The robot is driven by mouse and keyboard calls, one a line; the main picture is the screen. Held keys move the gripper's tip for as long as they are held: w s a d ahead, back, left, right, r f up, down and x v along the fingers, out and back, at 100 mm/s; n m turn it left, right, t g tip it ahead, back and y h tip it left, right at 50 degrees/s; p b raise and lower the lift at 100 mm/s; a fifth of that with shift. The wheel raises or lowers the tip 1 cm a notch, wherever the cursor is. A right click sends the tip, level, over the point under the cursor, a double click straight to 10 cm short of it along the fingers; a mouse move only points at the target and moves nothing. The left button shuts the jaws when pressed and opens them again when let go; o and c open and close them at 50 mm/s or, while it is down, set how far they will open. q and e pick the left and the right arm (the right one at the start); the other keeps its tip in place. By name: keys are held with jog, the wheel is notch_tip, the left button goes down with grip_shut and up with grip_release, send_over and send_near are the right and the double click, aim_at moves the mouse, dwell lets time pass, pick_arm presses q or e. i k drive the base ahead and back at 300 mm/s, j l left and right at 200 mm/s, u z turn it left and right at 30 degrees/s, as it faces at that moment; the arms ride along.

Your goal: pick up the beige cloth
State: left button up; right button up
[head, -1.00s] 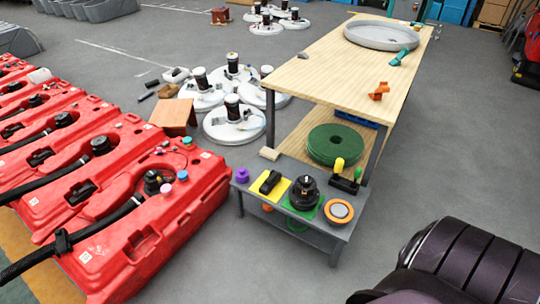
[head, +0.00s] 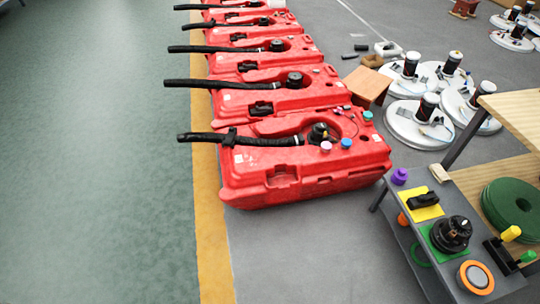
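A small beige piece (head: 439,173), which looks like the folded beige cloth, lies at the back edge of the low grey bench (head: 405,236), at the right of the head view. It is near the yellow pad and below the wooden table's leg. It is too small to make out its folds. Neither of my grippers is in view.
The bench also holds a purple knob (head: 400,177), a yellow pad (head: 421,206), a black motor part (head: 452,234) and an orange ring (head: 476,276). Red tanks (head: 305,170) with black hoses stand left of it. Green floor (head: 90,180) at the left is clear.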

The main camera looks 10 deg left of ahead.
aim_at(436, 170)
jog(key=i+l+z, duration=0.15)
jog(key=i+z, duration=0.2)
jog(key=i, duration=0.65)
jog(key=i+j+z, duration=0.1)
jog(key=i+z, duration=0.25)
jog(key=i, duration=0.6)
